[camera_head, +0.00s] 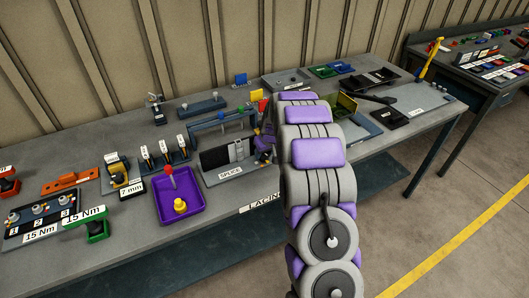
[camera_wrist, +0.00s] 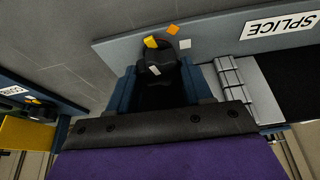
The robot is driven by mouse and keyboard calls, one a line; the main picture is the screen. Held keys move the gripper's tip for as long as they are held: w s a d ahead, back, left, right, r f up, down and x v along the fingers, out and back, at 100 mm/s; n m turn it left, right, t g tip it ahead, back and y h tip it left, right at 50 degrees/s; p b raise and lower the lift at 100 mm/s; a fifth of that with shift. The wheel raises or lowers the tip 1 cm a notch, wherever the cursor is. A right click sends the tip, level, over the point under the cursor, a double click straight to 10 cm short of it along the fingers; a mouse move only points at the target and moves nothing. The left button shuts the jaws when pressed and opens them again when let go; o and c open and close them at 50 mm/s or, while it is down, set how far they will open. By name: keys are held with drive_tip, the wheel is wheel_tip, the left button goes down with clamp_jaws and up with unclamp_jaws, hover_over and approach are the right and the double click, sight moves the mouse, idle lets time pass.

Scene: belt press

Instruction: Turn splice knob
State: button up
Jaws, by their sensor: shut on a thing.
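The splice station shows in the head view as a grey block with a "SPLICE" label (camera_head: 230,173), in the middle of the bench. Its label (camera_wrist: 280,28) and grey plate also show in the wrist view, with a silver clamp piece and black belt at the right. The splice knob (camera_wrist: 162,62) is dark, with small orange, yellow and white marks near it. My gripper (camera_head: 264,148) is at the right end of the station. In the wrist view its blue-grey fingers stand on both sides of the knob, shut on it. My arm hides much of this end.
A purple tray (camera_head: 194,214) with a red-topped tool and yellow piece lies left of the station. A blue frame (camera_head: 213,120) stands just behind. Black parts and a grey plate (camera_head: 420,98) lie right of my arm. The "LACING" label is on the front edge.

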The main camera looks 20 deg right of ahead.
drive_tip(key=o, duration=1.1)
drive_tip(key=shift+c, duration=0.2)
drive_tip(key=shift+r, duration=0.1)
drive_tip(key=p+v, duration=0.3)
drive_tip(key=v, duration=1.4)
drive_tip(key=shift+p, duration=0.3)
drive_tip(key=shift+s, duration=0.1)
drive_tip(key=s+a+r+g, duration=0.2)
drive_tip(key=s+a+r, duration=0.1)
drive_tip(key=s+a, duration=0.55)
drive_tip(key=s+a+r+g, duration=0.1)
drive_tip(key=s+a+r, duration=0.2)
drive_tip(key=s+a, duration=0.55)
drive_tip(key=s+a+g, duration=0.2)
drive_tip(key=s+g, duration=0.1)
drive_tip(key=s, duration=2.4)
drive_tip(key=shift+f, duration=0.3)
